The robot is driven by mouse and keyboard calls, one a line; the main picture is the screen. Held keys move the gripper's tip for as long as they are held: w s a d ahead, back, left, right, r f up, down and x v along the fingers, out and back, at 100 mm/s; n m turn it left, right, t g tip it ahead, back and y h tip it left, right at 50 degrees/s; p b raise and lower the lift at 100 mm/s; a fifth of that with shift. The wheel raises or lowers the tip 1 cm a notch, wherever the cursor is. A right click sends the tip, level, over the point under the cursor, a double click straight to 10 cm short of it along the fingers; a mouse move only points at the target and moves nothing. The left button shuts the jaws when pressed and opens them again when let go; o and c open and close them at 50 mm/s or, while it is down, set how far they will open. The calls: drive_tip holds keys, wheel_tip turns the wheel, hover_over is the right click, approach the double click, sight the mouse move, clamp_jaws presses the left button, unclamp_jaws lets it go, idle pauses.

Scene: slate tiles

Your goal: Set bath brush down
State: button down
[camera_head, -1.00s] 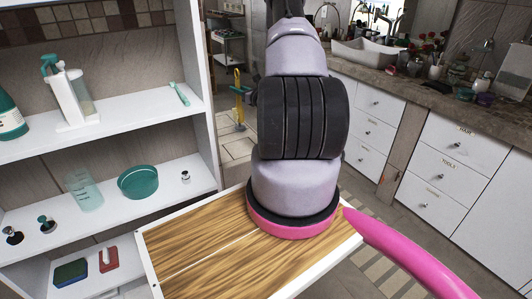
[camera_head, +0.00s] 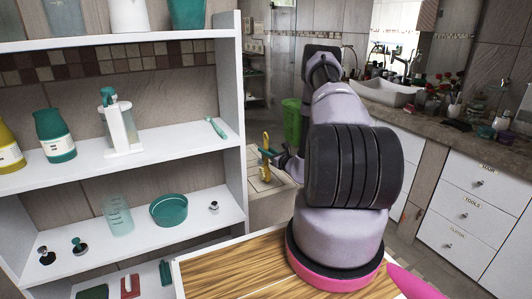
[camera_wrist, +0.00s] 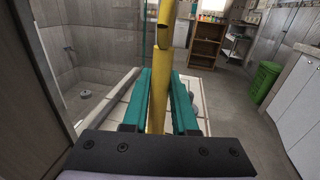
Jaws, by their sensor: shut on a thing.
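The bath brush (camera_wrist: 158,100) shows as a long yellow handle in the wrist view, standing close to upright. My gripper (camera_wrist: 161,84) is shut on it, with a teal finger on each side. The brush's upper end runs out of the picture, and its lower part is hidden behind my wrist. In the head view the yellow brush (camera_head: 265,143) is small, beyond the shelf unit, with my gripper (camera_head: 272,154) at it. It appears in front of or above a pale block (camera_head: 268,188); I cannot tell whether it touches it.
A white shelf unit (camera_head: 170,146) with bottles and a teal bowl (camera_head: 168,209) stands at left. Drawers and a sink counter (camera_head: 430,100) line the right. A green bin (camera_wrist: 265,80) and open wooden shelf (camera_wrist: 207,45) stand farther off. Grey floor is clear at right.

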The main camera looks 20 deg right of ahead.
drive_tip(key=shift+f, duration=0.2)
drive_tip(key=c, duration=0.7)
unclamp_jaws()
drive_tip(key=shift+r, duration=0.1)
drive_tip(key=v, duration=1.2)
